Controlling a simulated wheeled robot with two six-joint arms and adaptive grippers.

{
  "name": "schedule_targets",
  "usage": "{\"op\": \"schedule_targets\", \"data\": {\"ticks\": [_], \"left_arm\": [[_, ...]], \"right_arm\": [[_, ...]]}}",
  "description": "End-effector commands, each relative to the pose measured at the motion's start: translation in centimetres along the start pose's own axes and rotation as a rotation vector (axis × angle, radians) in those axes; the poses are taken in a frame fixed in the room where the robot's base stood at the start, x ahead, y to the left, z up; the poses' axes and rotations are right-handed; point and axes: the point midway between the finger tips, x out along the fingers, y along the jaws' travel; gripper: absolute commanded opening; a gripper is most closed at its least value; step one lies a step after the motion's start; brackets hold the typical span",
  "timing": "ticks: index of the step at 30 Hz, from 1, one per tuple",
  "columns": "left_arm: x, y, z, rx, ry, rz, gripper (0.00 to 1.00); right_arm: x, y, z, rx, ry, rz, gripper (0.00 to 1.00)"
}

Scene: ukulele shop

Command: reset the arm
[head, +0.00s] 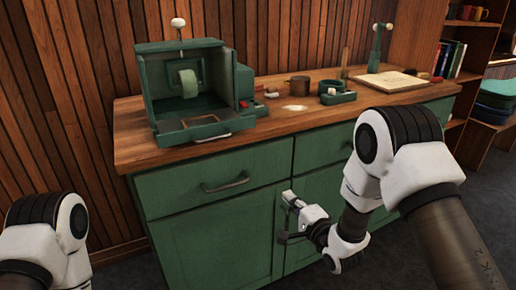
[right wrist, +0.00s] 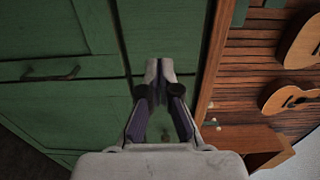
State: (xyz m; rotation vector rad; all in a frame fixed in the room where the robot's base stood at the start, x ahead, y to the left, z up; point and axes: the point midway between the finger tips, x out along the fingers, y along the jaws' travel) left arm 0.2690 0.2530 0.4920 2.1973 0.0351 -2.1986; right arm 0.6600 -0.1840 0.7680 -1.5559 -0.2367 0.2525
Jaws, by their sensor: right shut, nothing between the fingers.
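My right gripper (head: 290,198) is shut and empty in front of the green cabinet (head: 215,228), below the countertop. In the right wrist view its fingertips (right wrist: 160,68) meet with nothing between them, against a background of green cabinet front. Whether the fingers touch the cabinet cannot be told. My right arm comes in from the right of the head view and bends down to the gripper. Only part of my left arm shows at the lower left; its gripper is out of view.
A drawer handle (head: 226,184) sticks out of the cabinet. Shelves with books (head: 450,60) stand at right.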

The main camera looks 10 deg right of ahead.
Motion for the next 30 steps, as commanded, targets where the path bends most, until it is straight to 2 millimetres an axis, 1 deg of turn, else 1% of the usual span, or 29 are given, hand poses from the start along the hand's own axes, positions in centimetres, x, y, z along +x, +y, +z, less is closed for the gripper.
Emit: {"op": "schedule_targets", "data": {"ticks": [2, 5, 6, 8, 9, 11, 12, 14, 15, 17, 18, 21, 22, 24, 26, 27, 28, 30], "left_arm": [[0.1, 0.0, 0.0, 0.0, 0.0, 0.0, 0.36], [0.1, 0.0, 0.0, 0.0, 0.0, 0.0, 0.36], [0.0, 0.0, 0.0, 0.0, 0.0, 0.0, 0.36], [0.0, 0.0, 0.0, 0.0, 0.0, 0.0, 0.36], [0.0, 0.0, 0.0, 0.0, 0.0, 0.0, 0.36], [0.0, 0.0, 0.0, 0.0, 0.0, 0.0, 0.36], [0.0, 0.0, 0.0, 0.0, 0.0, 0.0, 0.36], [0.0, 0.0, 0.0, 0.0, 0.0, 0.0, 0.36], [0.0, 0.0, 0.0, 0.0, 0.0, 0.0, 0.36], [0.0, 0.0, 0.0, 0.0, 0.0, 0.0, 0.36], [0.0, 0.0, 0.0, 0.0, 0.0, 0.0, 0.36], [0.0, 0.0, 0.0, 0.0, 0.0, 0.0, 0.36], [0.0, 0.0, 0.0, 0.0, 0.0, 0.0, 0.36], [0.0, 0.0, 0.0, 0.0, 0.0, 0.0, 0.36], [0.0, 0.0, 0.0, 0.0, 0.0, 0.0, 0.36], [-1.1, 0.0, 0.0, 0.0, -0.001, 0.0, 0.36], [-3.0, 0.0, 0.1, 0.0, -0.002, 0.0, 0.36], [-5.4, 0.0, 0.0, 0.0, 0.001, 0.0, 0.36]], "right_arm": [[-0.6, 2.4, 0.1, 0.014, 0.003, 0.039, 0.0], [-3.5, 7.8, 0.3, 0.054, 0.023, 0.157, 0.0], [-5.3, 10.5, 0.5, 0.064, 0.039, 0.236, 0.0], [-8.6, 14.8, 0.7, 0.027, 0.058, 0.386, 0.0], [-11.2, 17.5, 0.9, -0.024, 0.059, 0.495, 0.0], [-15.3, 21.1, 1.3, -0.122, 0.036, 0.665, 0.0], [-18.2, 23.0, 1.7, -0.195, 0.002, 0.777, 0.0], [-22.6, 25.3, 2.3, -0.306, -0.071, 0.935, 0.0], [-25.2, 26.4, 2.8, -0.378, -0.135, 1.028, 0.0], [-29.1, 27.5, 3.4, -0.482, -0.248, 1.153, 0.0], [-31.4, 27.9, 3.8, -0.551, -0.337, 1.224, 0.0], [-35.7, 28.0, 4.6, -0.7, -0.562, 1.335, 0.0], [-36.7, 27.9, 4.8, -0.74, -0.628, 1.355, 0.0], [-38.6, 27.9, 5.2, -0.827, -0.784, 1.379, 0.0], [-39.3, 27.9, 5.4, -0.908, -0.91, 1.365, 0.0], [-39.3, 26.7, 5.4, -0.954, -0.959, 1.344, 0.0], [-39.3, 24.8, 5.4, -0.949, -0.952, 1.345, 0.0], [-39.3, 22.6, 5.4, -0.948, -0.948, 1.345, 0.0]]}}
